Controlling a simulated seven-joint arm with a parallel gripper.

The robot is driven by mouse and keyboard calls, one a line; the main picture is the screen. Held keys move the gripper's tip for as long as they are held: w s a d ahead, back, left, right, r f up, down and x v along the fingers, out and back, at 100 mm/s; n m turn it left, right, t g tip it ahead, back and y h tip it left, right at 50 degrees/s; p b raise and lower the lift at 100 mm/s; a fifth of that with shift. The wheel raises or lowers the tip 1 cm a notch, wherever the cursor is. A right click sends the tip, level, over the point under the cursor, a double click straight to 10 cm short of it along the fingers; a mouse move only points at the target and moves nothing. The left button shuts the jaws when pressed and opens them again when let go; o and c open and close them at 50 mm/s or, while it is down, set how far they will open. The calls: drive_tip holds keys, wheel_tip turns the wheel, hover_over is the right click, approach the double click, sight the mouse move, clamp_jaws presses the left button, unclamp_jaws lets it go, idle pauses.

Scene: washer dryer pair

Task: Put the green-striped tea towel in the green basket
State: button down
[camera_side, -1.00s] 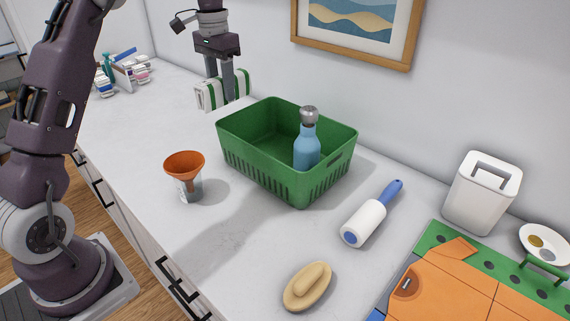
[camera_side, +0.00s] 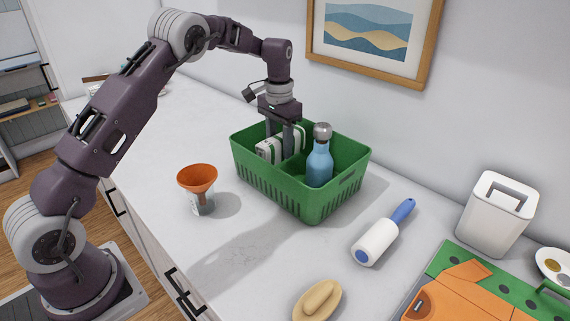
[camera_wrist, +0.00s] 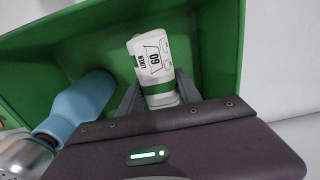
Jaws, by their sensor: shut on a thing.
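The tea towel (camera_side: 268,149), a folded white bundle with green stripes, is inside the green basket (camera_side: 304,201), below its rim. My gripper (camera_side: 284,143) reaches down into the basket and is shut on the towel. In the wrist view the towel (camera_wrist: 153,60) shows a printed label and a green band between my fingers (camera_wrist: 158,92), with the green basket wall (camera_wrist: 60,45) around it. Whether the towel touches the basket floor cannot be told. The basket's near wall hides the lower part of the towel in the side view.
A blue bottle (camera_side: 319,163) with a metal cap stands in the basket to the right of the towel. An orange funnel (camera_side: 197,179) on a jar, a lint roller (camera_side: 381,235), a brush (camera_side: 317,300) and a white canister (camera_side: 496,215) stand or lie around the basket.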

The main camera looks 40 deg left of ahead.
sight(280, 158)
wheel_tip(280, 158, down, 4)
drive_tip(key=shift+f, duration=0.15)
drive_tip(key=shift+f, duration=0.1)
drive_tip(key=c, duration=0.8)
unclamp_jaws()
drive_tip(key=shift+c, duration=0.2)
